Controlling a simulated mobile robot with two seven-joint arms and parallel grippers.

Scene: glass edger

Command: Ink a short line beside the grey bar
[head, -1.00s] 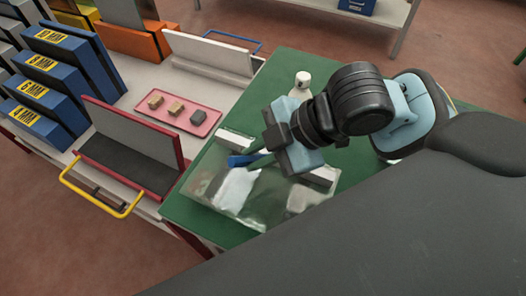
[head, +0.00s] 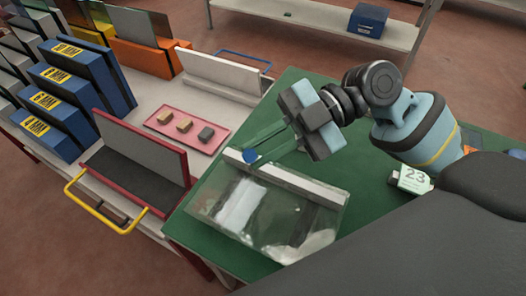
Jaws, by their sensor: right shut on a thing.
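A clear glass sheet (head: 230,204) lies on the green table top (head: 205,232), with pale reflections on it. The grey bar (head: 300,186) lies along the far edge of the sheet, slanting down to the right. My right gripper (head: 262,147) reaches in from the right, its long greenish fingers over the far left end of the bar. It is shut on a small blue thing (head: 249,156), probably the marker, mostly hidden by the fingers. I cannot tell whether its tip touches the glass. No inked line is clear to see. My left gripper is out of view.
Left of the table, a grey bench holds a pink tray (head: 163,124) with small blocks, a red-framed rack (head: 140,150) with a yellow handle (head: 105,222), and blue racks (head: 60,90). Green table behind the bar is clear.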

